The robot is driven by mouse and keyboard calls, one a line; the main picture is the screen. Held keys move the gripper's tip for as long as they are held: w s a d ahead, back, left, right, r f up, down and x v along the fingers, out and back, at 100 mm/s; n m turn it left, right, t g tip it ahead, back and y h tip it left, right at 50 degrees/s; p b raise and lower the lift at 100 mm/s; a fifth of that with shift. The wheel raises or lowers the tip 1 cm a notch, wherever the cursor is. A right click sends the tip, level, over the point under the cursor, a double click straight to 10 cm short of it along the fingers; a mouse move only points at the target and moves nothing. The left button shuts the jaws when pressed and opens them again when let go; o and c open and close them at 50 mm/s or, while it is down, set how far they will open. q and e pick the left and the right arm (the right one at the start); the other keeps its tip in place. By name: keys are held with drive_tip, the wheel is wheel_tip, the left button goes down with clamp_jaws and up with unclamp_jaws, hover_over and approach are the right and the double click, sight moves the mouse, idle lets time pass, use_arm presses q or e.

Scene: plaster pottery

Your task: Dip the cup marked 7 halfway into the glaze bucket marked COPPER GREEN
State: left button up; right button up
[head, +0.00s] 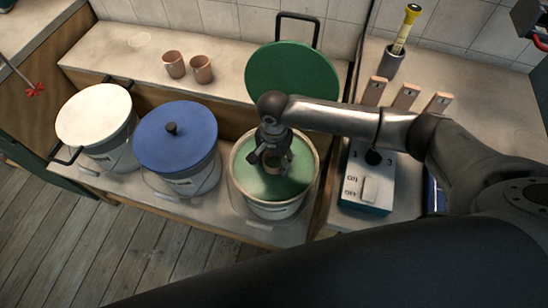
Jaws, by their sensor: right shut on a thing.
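The open bucket (278,210) holds green glaze (293,185); I cannot read its label. My right gripper (271,160) is over the middle of this bucket, pointing down. It is shut on a small brownish cup (271,164), mostly hidden by the fingers. The cup's mark does not show, and I cannot tell how deep it sits in the glaze. A round green lid (292,84) leans upright behind the bucket. My left gripper is not in view.
A blue-lidded bucket (178,146) and a white-lidded bucket (93,114) stand to the left. Two brown cups (174,64) sit on the ledge behind. A control box (368,178) is close on the right, with wooden blocks (405,96) and a brush pot (392,64) beyond.

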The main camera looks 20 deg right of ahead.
drive_tip(key=shift+r, duration=0.1)
wheel_tip(320, 180, up, 7)
drive_tip(key=p, duration=0.3)
drive_tip(key=shift+p, duration=0.35)
idle(1.4)
wheel_tip(320, 180, up, 8)
drive_tip(key=p, duration=0.4)
idle(0.3)
idle(0.4)
